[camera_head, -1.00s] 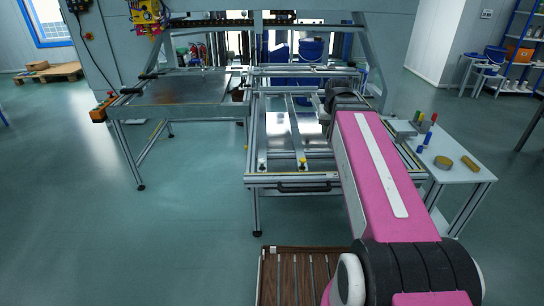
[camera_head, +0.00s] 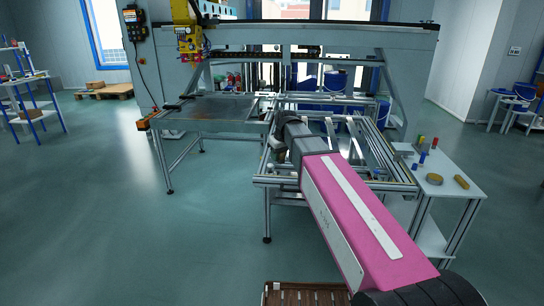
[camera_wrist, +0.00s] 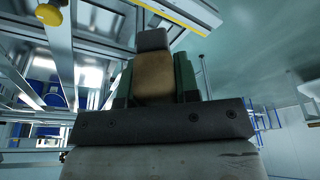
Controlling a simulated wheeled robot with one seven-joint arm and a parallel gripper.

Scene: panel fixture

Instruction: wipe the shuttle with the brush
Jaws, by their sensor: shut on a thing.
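My gripper (camera_wrist: 157,78) is shut on a tan block with a dark grey end, which seems to be the brush (camera_wrist: 154,72). Green pieces flank it in the wrist view. In the head view my arm reaches to the left front of the aluminium fixture, and its wrist hides the gripper tips and brush. A framed bed with pale metal strips, apparently the shuttle (camera_head: 332,135), lies in the fixture beyond my arm. My arm covers part of it. I cannot tell whether the brush touches it.
A white side table (camera_head: 442,184) with small coloured items and a yellow roll stands right of the fixture. A flat metal table (camera_head: 215,108) adjoins it on the left. A grey gantry (camera_head: 345,36) spans behind.

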